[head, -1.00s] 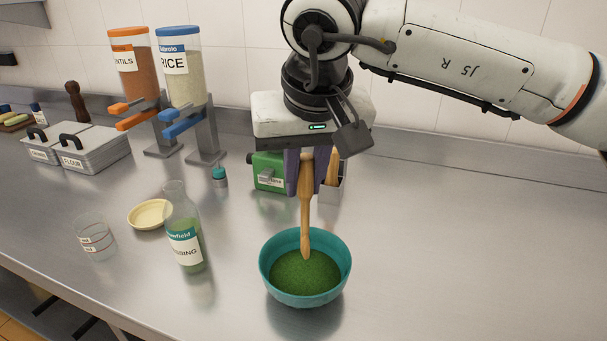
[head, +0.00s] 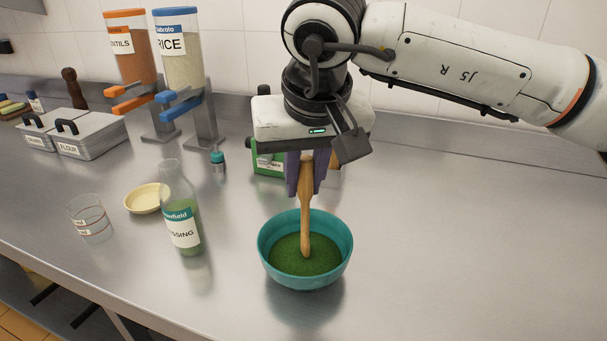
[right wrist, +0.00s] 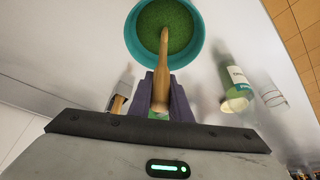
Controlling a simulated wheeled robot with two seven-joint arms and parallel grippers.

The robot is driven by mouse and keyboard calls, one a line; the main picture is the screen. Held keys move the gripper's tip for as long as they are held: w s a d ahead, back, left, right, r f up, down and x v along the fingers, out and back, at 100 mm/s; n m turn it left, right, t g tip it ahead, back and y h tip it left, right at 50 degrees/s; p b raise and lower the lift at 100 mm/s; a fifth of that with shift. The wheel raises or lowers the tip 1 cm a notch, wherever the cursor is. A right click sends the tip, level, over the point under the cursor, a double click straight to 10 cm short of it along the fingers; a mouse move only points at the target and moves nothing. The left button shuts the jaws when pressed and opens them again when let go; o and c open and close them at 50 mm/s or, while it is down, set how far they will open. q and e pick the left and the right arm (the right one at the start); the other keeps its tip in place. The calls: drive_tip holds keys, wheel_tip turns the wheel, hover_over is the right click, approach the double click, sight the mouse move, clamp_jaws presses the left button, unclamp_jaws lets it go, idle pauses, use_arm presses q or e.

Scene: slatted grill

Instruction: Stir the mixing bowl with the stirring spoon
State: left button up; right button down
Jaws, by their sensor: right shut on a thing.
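The teal mixing bowl (head: 342,240) stands on the steel counter with green contents inside. My right gripper (head: 306,186) is above the bowl, pointing down, shut on the wooden stirring spoon (head: 306,208). The spoon hangs nearly upright, and its lower end meets the green contents near the middle of the bowl. In the right wrist view the spoon (right wrist: 162,75) runs from the purple fingers (right wrist: 160,98) into the bowl (right wrist: 130,38). The spoon's tip is hidden in the contents. My left gripper is not in view.
A dressing bottle (head: 181,215), a cream dish (head: 146,198) and a clear measuring cup (head: 90,220) stand left of the bowl. A green box (head: 266,165) is behind my gripper. Dispensers (head: 180,70) and lidded bins (head: 88,135) are at the back left. The counter right of the bowl is clear.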

drive_tip(key=shift+f+b, duration=0.65)
drive_tip(key=shift+f, duration=0.45)
drive_tip(key=shift+r, duration=0.15)
